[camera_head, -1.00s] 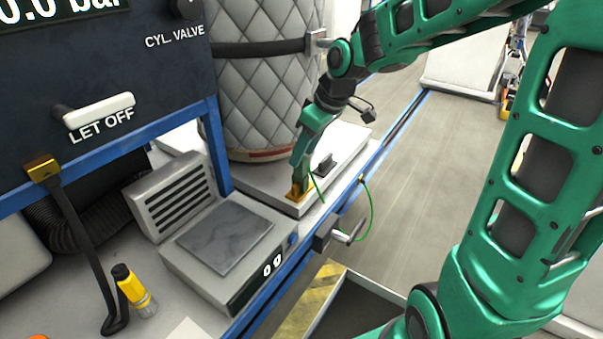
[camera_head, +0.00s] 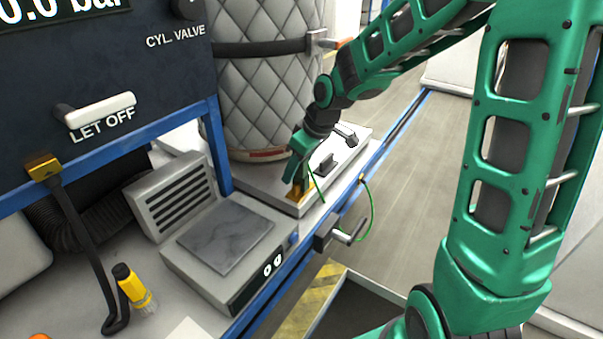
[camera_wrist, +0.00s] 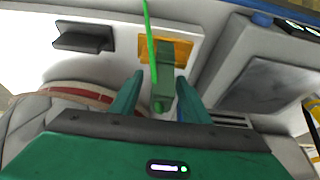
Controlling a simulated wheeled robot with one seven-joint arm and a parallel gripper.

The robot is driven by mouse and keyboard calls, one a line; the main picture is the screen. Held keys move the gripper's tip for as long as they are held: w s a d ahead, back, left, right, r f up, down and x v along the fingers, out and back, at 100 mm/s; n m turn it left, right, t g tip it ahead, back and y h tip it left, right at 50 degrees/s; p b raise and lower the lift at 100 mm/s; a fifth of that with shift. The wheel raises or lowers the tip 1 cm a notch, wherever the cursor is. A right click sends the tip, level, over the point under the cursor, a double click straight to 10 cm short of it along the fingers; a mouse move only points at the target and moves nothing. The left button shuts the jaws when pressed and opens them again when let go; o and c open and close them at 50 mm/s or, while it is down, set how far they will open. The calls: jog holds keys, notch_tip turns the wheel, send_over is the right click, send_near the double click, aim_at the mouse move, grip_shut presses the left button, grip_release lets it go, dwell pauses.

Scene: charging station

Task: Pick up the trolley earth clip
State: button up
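The trolley earth clip (camera_wrist: 162,88) is a small green clip standing on a brass plate (camera_wrist: 178,49), with a green wire rising from it in the wrist view. My gripper (camera_wrist: 161,78) is open, with one green finger on each side of the clip and a gap showing on both sides. In the head view my gripper (camera_head: 299,165) is low over the brass plate (camera_head: 304,196) on a pale platform, beside the quilted cylinder. The clip is mostly hidden there behind or against my fingers.
A grey scale (camera_head: 225,238) reading 0 g stands left of the plate. The quilted cylinder (camera_head: 262,95) rises close behind my gripper. A dark block (camera_head: 326,165) sits right of it. A green wire (camera_head: 371,212) loops over the blue rail.

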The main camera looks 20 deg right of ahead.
grip_shut()
jog(key=shift+r, duration=0.1)
